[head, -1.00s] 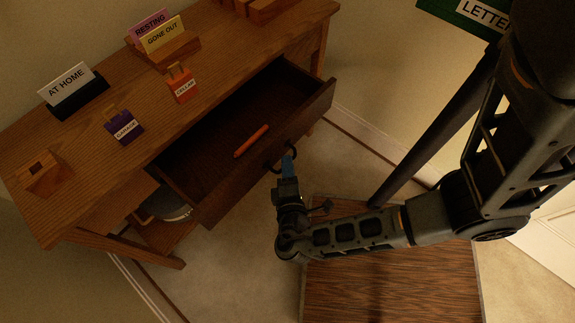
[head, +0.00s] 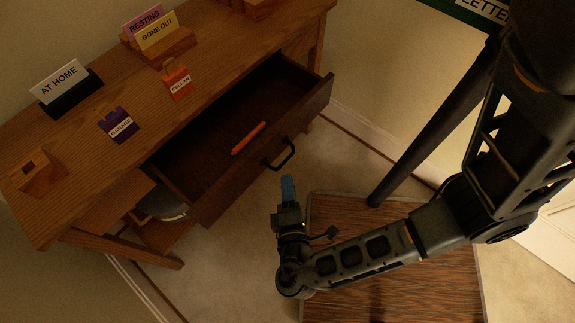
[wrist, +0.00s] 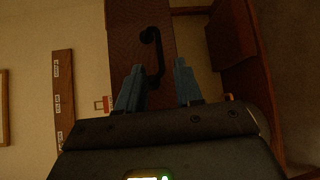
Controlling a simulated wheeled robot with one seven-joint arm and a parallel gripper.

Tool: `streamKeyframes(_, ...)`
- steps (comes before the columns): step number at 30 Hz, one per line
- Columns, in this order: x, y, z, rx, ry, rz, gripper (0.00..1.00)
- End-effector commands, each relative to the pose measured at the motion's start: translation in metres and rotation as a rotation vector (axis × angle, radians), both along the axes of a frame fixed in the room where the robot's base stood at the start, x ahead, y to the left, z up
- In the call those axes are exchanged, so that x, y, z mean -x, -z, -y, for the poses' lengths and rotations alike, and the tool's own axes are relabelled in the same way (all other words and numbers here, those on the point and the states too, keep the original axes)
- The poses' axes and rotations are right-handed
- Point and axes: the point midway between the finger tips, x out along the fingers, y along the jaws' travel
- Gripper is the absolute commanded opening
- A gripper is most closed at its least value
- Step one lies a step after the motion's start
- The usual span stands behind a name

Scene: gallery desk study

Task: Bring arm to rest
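My gripper (head: 288,190) is in front of the desk, a short way off the open drawer's black handle (head: 280,154). In the wrist view my gripper (wrist: 158,82) has its two blue fingertips apart with nothing between them. The handle also shows in the wrist view (wrist: 152,55), beyond the fingers. The drawer (head: 237,183) stands pulled out of the desk (head: 105,88), with an orange stick-like object (head: 248,138) lying in it. My arm reaches in from the right, bent low over the floor.
On the desktop stand an "AT HOME" sign (head: 60,83), "RESTING" (head: 143,20) and "GONE OUT" (head: 157,34) signs, a purple tag (head: 119,126), an orange tag (head: 178,83) and a wooden block (head: 38,175). A wooden board (head: 400,290) lies under my arm. A green "LETTER" sign (head: 465,12) is at upper right.

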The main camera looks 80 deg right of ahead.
Motion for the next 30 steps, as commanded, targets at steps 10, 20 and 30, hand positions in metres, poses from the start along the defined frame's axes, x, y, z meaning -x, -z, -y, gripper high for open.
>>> streamKeyframes(10, 0.001, -0.001, -0.005, 0.0, 0.0, -0.001, 0.35)
streamKeyframes(20, 0.001, 0.0, -0.004, -0.002, -0.001, -0.001, 0.35)
streamKeyframes(30, 0.048, 0.045, -0.018, -0.476, -0.089, -0.08, 0.35)
